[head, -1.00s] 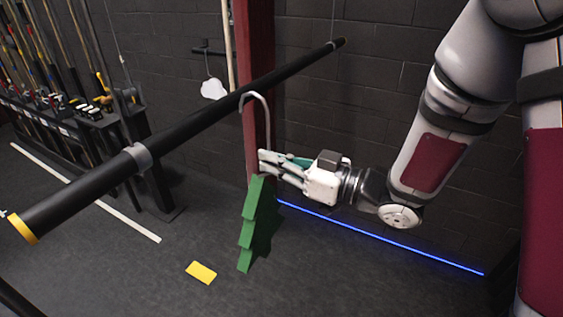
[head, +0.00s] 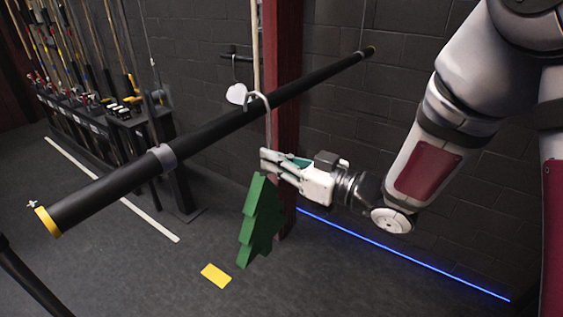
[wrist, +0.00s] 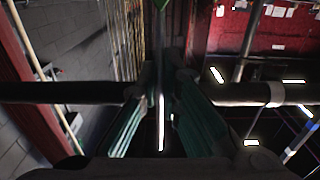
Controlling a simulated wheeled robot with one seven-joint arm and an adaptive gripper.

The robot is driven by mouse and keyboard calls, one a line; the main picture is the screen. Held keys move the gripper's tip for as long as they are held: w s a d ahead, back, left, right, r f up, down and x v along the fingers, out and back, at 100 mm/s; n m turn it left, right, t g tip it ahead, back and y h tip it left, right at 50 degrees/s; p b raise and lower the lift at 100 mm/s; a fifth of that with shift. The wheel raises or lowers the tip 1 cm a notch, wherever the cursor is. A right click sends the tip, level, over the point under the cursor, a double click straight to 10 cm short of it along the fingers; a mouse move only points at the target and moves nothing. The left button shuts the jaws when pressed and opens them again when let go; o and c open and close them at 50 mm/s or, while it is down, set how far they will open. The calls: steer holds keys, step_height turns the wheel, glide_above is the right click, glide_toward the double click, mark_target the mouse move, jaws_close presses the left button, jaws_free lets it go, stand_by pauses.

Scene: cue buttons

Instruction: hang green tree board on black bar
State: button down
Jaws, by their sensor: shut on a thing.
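The green tree board (head: 259,220) hangs below my gripper in the head view, clear of the floor. A pale curved hook (head: 268,127) runs up from it. My gripper (head: 267,162) is shut on the hook's straight shank, just above the board and below the black bar (head: 210,129). In the wrist view the bar (wrist: 60,93) runs across behind my fingers (wrist: 160,95), and a bit of green (wrist: 162,4) shows at the top edge.
A grey collar (head: 163,158) and a yellow end cap (head: 47,221) are on the bar's near part. A dark red post (head: 284,120) stands behind. A white cloud-like piece (head: 237,94) hangs at the wall. A cue rack (head: 120,125) is at left. A yellow card (head: 216,275) lies on the floor.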

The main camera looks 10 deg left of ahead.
steer(key=shift+x, duration=1.2)
steer(key=shift+b+x, duration=0.3)
steer(key=shift+x, duration=0.85)
steer(key=shift+s+f+b, duration=0.1)
steer(key=shift+f+b, duration=0.45)
steer(key=shift+f, duration=0.85)
steer(key=c, duration=1.2)
jaws_free()
steer(key=shift+d+f, duration=0.1)
steer(key=shift+f, duration=0.15)
steer(key=shift+d, duration=0.1)
steer(key=p+v, duration=0.1)
steer(key=v, duration=1)
steer(key=shift+r, duration=0.2)
